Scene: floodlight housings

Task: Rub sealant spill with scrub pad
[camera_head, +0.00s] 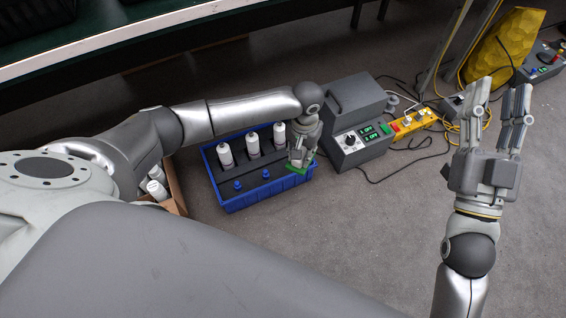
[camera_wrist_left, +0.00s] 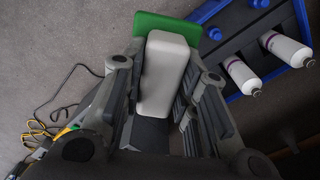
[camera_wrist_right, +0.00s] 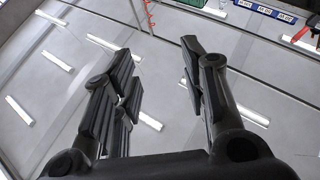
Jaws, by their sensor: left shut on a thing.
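The scrub pad has a white block handle (camera_wrist_left: 164,75) and a green base (camera_wrist_left: 160,22). My left gripper (camera_head: 301,158) is shut on the white handle; the green base (camera_head: 299,168) shows below the fingers at the right corner of the blue crate (camera_head: 262,195). I cannot tell if the pad touches the crate. No sealant spill can be made out; the pad and gripper hide that corner. My right gripper (camera_head: 497,105) is open and empty, raised at the right, with its fingers spread in the right wrist view (camera_wrist_right: 160,75).
Several white bottles (camera_head: 253,146) stand in the crate, with small blue caps (camera_head: 238,185) in front. A grey control box (camera_head: 355,108) stands close right of the crate, beside a yellow panel (camera_head: 414,121) and cables. A cardboard box (camera_head: 176,193) is at left. Floor in front is clear.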

